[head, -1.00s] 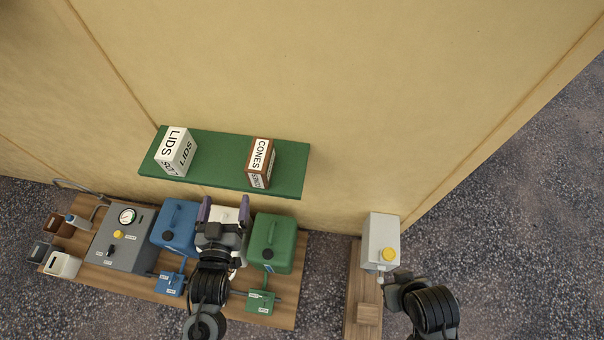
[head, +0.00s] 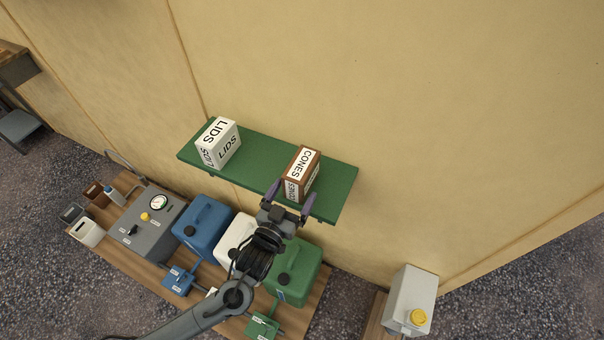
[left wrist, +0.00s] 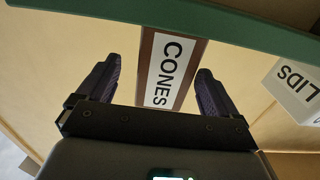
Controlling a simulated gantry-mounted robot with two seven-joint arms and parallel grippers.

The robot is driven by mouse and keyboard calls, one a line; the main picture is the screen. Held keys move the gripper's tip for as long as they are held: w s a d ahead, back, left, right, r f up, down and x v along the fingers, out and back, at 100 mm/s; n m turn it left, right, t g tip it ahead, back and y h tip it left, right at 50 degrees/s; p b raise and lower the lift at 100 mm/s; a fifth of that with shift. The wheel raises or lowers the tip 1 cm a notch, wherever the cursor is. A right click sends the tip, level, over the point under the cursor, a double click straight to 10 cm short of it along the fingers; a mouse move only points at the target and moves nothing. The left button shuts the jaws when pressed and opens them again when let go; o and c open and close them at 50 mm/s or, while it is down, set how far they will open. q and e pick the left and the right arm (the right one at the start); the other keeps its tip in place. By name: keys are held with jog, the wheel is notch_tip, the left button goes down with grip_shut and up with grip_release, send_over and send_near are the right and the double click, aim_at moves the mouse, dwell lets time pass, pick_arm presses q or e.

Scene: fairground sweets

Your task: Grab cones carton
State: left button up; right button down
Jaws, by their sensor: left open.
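The cones carton (head: 302,173) is a brown box with white CONES labels. It stands on the right part of a green wall shelf (head: 262,149). My left gripper (head: 290,193) is open, its two purple fingers at the shelf's front edge, just in front of the carton. In the left wrist view the carton (left wrist: 170,70) shows between the two open fingers (left wrist: 155,85). I cannot tell whether the fingers reach past its front face. My right gripper is not in view.
A white LIDS carton (head: 218,143) stands on the shelf to the left. Below is a wooden bench with a blue canister (head: 203,224), a white one, a green canister (head: 300,268) and a grey gauge box (head: 150,224). A grey box with a yellow knob (head: 411,298) stands at lower right.

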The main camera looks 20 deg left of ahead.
pick_arm(q)
jog(key=w, duration=0.4)
jog(key=shift+w+a+f, duration=0.15)
jog(key=shift+f, duration=0.05)
jog(key=shift+w, duration=0.5)
jog(key=shift+c, duration=0.2)
jog(key=c, duration=1.2)
